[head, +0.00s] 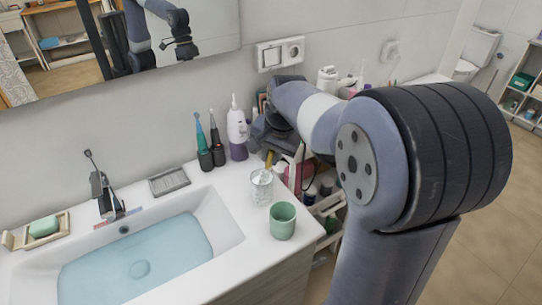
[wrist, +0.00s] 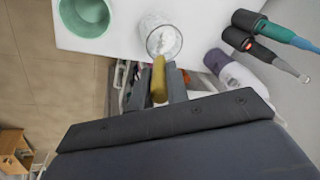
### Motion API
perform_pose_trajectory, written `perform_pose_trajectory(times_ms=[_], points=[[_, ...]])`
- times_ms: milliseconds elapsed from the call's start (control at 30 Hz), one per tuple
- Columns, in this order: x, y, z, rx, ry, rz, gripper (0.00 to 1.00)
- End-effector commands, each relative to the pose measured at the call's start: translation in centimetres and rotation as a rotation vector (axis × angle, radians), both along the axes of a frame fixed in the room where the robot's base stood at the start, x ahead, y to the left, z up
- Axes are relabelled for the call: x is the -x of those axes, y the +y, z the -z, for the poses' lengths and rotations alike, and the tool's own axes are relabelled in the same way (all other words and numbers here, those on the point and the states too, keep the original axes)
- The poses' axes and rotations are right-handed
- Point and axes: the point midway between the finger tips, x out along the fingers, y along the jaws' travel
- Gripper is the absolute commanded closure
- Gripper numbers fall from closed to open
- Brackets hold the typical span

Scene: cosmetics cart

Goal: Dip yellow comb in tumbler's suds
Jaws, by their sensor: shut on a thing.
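The yellow comb (wrist: 159,80) is held between the two fingers of my gripper (wrist: 159,88), which is shut on it. A small yellow part of the comb (head: 269,158) shows in the head view, just behind and above the tumbler. The clear tumbler (head: 261,186) stands on the white counter with white suds inside; it also shows in the wrist view (wrist: 161,37). In the wrist view the comb's far end meets the near edge of the tumbler's rim. I cannot tell its height against the rim. My arm hides much of the gripper in the head view.
A green cup (head: 283,221) stands close in front of the tumbler. Two electric toothbrushes (head: 211,148) and a white-and-purple bottle (head: 237,130) stand behind it. The water-filled basin (head: 140,262) is to the left. A crowded cart (head: 325,200) stands right of the counter's edge.

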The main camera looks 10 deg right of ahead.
Motion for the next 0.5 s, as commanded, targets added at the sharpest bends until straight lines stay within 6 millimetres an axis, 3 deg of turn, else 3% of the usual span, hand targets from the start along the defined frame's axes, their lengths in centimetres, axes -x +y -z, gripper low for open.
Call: perform_pose_trajectory(times_ms=[500], points=[[0.0,0.0,-4.6,0.000,-0.001,0.000,1.00]])
